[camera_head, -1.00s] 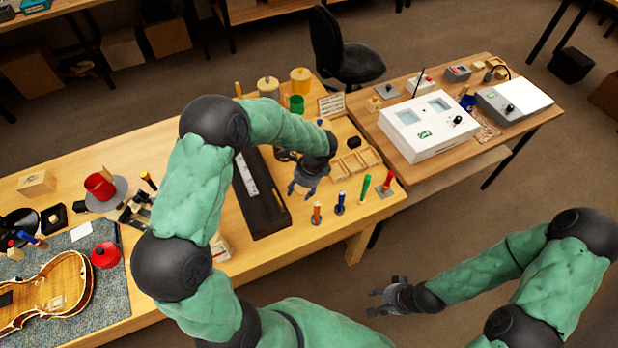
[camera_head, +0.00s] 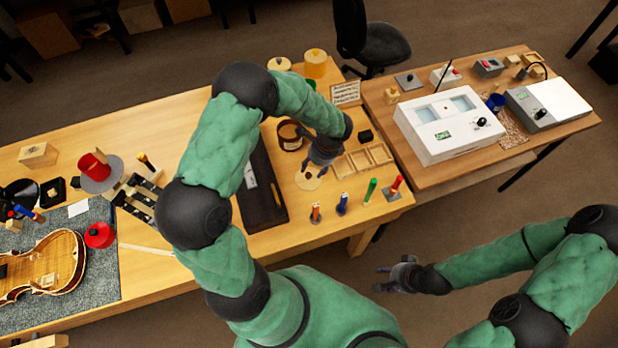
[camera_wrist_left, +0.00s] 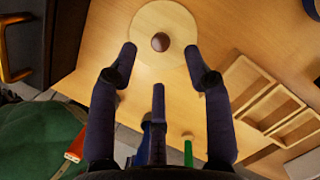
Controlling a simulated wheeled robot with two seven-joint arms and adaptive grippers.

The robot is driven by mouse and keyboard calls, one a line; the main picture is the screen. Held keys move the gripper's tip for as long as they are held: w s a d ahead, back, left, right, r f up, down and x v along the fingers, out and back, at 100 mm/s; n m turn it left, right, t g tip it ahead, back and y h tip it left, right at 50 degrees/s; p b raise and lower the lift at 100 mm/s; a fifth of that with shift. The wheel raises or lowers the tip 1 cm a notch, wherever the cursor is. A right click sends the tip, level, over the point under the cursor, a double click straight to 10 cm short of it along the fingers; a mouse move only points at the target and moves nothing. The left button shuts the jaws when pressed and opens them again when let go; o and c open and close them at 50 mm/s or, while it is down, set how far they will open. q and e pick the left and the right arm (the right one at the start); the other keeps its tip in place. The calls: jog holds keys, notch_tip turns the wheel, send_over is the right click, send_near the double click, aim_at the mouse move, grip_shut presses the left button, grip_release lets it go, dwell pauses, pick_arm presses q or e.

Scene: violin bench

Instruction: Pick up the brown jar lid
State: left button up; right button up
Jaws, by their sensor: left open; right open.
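The jar lid is a pale round disc with a dark brown knob, lying flat on the bench. It shows in the head view (camera_head: 309,181) and at the top of the left wrist view (camera_wrist_left: 160,20). My left gripper (camera_head: 314,172) is open just above and beside the lid. In the left wrist view its fingers (camera_wrist_left: 160,62) are spread, with the tips near the lid's lower edge and the knob beyond them, ungripped. A brown jar (camera_head: 290,137) stands behind the lid. My right gripper (camera_head: 384,279) is open and empty, away from the bench.
A wooden compartment tray (camera_head: 364,161) lies right of the lid. A long dark case (camera_head: 262,192) lies to its left. Several coloured tools, including a blue one (camera_head: 342,204) and a green one (camera_head: 370,190), stand upright along the front edge. A small black block (camera_head: 366,136) sits behind the tray.

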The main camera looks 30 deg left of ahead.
aim_at(308, 174)
pick_arm(q)
jog(key=shift+b+x, duration=0.55)
jog(key=shift+x, duration=2.2)
grip_shut()
